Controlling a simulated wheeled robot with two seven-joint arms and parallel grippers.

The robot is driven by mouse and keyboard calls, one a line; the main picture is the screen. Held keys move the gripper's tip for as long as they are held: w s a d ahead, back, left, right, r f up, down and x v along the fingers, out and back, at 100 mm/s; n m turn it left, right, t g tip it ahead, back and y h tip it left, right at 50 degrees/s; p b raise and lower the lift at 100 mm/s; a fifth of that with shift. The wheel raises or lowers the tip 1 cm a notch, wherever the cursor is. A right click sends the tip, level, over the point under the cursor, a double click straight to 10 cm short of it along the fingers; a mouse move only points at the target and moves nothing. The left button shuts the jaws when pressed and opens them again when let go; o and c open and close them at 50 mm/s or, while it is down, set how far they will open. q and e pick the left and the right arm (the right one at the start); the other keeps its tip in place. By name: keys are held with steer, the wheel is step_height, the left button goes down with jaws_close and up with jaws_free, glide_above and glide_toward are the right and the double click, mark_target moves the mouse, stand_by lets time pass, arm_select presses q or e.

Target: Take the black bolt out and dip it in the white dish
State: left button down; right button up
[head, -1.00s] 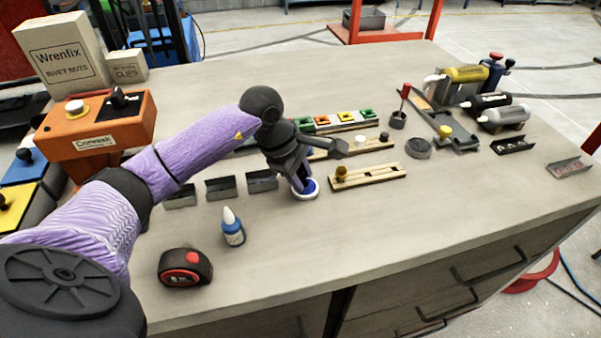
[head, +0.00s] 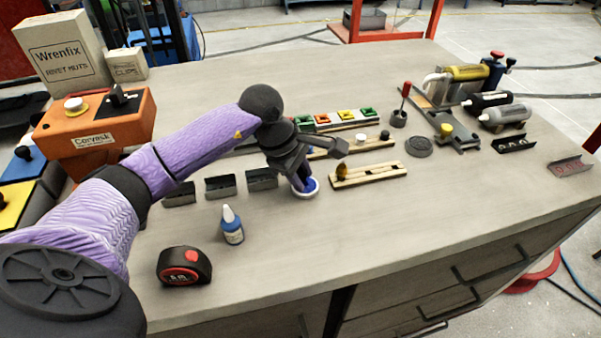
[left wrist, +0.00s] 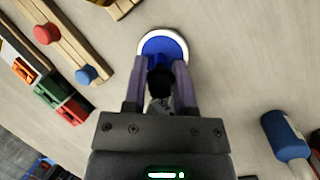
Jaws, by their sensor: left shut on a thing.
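The white dish (head: 315,191) stands on the workbench, with a blue inside; in the left wrist view its white rim (left wrist: 184,43) shows beyond my fingertips. My left gripper (head: 303,187) points down at the dish and is shut on the black bolt. In the left wrist view the bolt's black part (left wrist: 160,80) shows between the two fingers (left wrist: 160,70). The bolt's lower end is hidden, so I cannot tell whether it touches the blue inside. My right gripper is in neither view.
A slotted wooden strip (head: 385,173) with a gold knob lies right of the dish; another strip (head: 325,154) lies behind. Three dark bins (head: 220,187) stand left of it. A blue bottle (head: 232,228) and tape measure (head: 183,265) stand in front. The bench's front right is clear.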

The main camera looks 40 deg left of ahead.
mark_target(300, 169)
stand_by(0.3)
arm_select(q)
step_height(300, 169, up, 7)
steer(key=p, duration=0.5)
stand_by(0.5)
